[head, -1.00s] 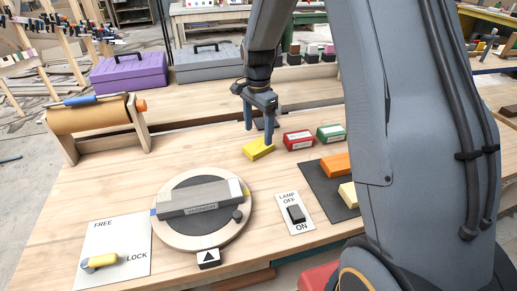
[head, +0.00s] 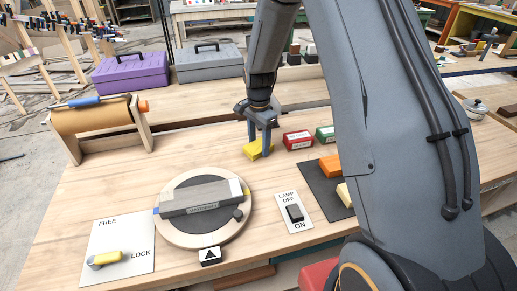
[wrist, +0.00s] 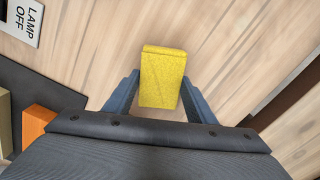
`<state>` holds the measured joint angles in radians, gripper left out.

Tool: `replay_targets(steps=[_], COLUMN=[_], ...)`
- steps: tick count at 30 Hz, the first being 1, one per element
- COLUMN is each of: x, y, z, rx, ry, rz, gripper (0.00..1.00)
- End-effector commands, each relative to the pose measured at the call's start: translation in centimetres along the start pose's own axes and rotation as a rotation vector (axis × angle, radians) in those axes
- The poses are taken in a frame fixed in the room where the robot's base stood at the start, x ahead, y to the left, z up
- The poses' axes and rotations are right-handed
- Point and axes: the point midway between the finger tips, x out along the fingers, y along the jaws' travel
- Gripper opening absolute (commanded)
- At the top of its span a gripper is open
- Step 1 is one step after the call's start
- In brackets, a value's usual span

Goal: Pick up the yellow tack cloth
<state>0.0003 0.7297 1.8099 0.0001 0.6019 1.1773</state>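The yellow tack cloth (head: 256,150) is a small yellow block lying on the wooden bench, behind the round turntable. My gripper (head: 259,146) is lowered over it and points down. In the wrist view the cloth (wrist: 163,78) lies between the two fingers of my gripper (wrist: 160,88). The fingers are spread, with a narrow gap on each side of the cloth. They do not appear to touch it. Part of the cloth is hidden behind a finger in the head view.
A red block (head: 298,140) and a green block (head: 325,133) stand close to the right. A dark mat (head: 318,183) holds an orange block (head: 330,164). The turntable (head: 172,230) with a grey block is in front. A paper roll (head: 92,118) is at left.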

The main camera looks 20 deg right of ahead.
Motion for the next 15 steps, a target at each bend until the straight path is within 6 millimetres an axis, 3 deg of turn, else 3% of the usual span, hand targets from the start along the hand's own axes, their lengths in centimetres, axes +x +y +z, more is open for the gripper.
replay_targets(steps=[1, 3, 11, 15], x=[0.0, 0.0, -0.3, -1.9], y=[0.0, 0.0, 0.0, -0.1], z=[0.0, 0.0, 0.0, -0.1], rx=[0.000, 0.000, 0.000, 0.000], ry=[0.000, 0.000, 0.000, 0.002], rz=[0.000, 0.000, -0.001, -0.004], gripper=[0.34, 0.25, 0.25, 0.25])
